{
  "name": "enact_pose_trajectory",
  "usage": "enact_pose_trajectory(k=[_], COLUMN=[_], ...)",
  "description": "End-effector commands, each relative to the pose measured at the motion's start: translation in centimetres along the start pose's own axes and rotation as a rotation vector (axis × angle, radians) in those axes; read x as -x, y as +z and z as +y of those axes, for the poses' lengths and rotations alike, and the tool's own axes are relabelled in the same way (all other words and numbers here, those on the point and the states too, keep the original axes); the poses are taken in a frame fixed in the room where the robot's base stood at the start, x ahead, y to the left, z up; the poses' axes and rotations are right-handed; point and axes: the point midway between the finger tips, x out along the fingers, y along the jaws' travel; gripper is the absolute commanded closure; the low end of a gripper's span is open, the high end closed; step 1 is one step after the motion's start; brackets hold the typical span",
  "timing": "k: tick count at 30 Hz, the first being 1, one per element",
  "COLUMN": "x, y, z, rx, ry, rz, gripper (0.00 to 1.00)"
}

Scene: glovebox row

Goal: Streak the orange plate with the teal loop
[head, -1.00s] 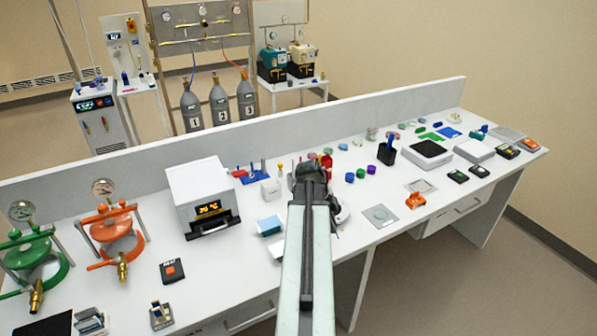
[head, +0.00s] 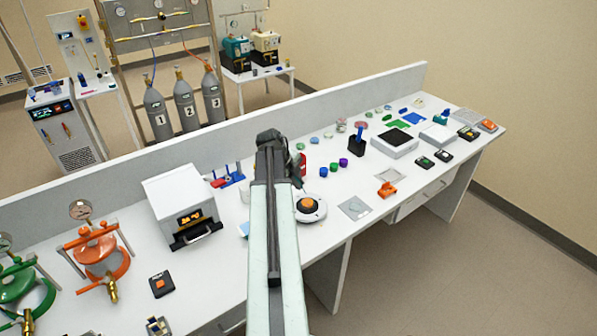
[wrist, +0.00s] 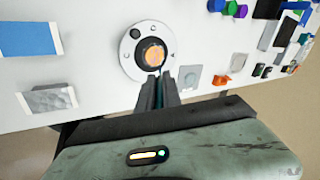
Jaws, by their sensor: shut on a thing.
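The orange plate (head: 307,202) is a small round disc on a white round turntable (head: 318,214), just right of my arm in the head view. In the wrist view the orange plate (wrist: 152,51) lies just beyond my fingertips, on the white turntable (wrist: 130,62). My gripper (wrist: 159,78) is shut, pointing at the near edge of the plate. A thin teal strip shows between its fingers; it is the teal loop (wrist: 159,90), its tip not clear. In the head view my arm hides the fingertips. I cannot tell whether the loop touches the plate.
A white oven (head: 180,207) stands left of my arm, with a blue rack (head: 232,178) behind. Right of the turntable are a grey square plate (head: 354,208), an orange clip (head: 387,190) and small coloured caps (head: 334,167). A low wall runs along the bench's back.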

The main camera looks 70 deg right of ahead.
Motion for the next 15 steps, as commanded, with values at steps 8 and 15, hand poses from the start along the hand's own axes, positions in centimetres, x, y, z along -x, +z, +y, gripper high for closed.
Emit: enact_pose_trajectory(k=[8, 15], x=[-0.6, -2.6], y=[0.1, 0.4], z=[0.1, 1.0], rx=[-0.014, -0.013], ry=[-0.004, -0.003], rz=[-0.001, -0.001], gripper=[1.0, 1.0])
